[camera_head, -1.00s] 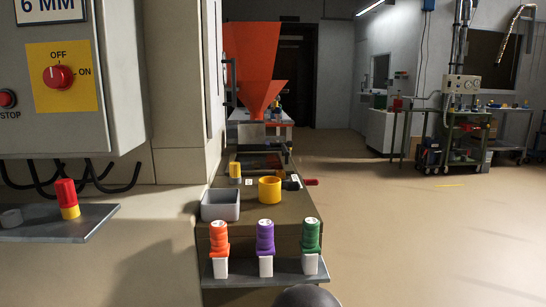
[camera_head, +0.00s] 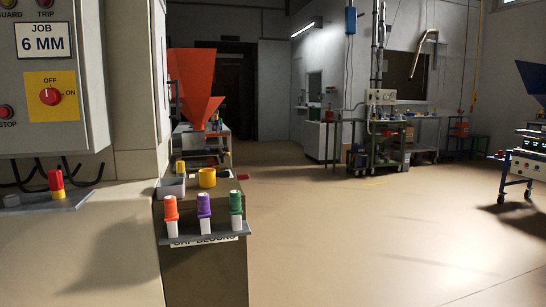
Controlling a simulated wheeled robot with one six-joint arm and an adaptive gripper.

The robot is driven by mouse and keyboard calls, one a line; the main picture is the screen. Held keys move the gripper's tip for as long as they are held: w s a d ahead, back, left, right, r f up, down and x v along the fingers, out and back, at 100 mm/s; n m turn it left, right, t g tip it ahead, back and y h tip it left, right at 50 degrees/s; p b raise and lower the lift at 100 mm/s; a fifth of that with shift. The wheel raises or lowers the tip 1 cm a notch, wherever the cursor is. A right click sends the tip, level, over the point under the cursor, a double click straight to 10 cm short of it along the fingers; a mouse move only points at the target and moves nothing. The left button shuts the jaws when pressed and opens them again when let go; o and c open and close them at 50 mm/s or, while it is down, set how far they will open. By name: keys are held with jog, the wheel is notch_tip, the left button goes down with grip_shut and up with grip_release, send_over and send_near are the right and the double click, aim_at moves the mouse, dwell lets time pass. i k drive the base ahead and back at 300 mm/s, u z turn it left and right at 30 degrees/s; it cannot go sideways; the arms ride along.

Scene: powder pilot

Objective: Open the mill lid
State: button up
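The likely mill is the machine below an orange hopper (camera_head: 196,90) at the back left, but I cannot be sure. A dark, boxy part (camera_head: 198,160) sits under the hopper, small and shadowed. I cannot tell which part is the lid or whether it is open or shut. My gripper is not in view.
A control cabinet (camera_head: 45,80) stands at the left. A bench before the machine holds a grey bin (camera_head: 171,187), a yellow cup (camera_head: 207,178), and a shelf (camera_head: 205,235) with orange, purple and green-topped pieces. A blue-hopper cart (camera_head: 522,165) stands right. The middle floor is clear.

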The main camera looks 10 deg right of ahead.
aim_at(200, 158)
jog(key=z, duration=0.7)
jog(key=i, duration=1.3)
jog(key=u, duration=0.85)
jog(key=i, duration=0.65)
jog(key=u, duration=0.75)
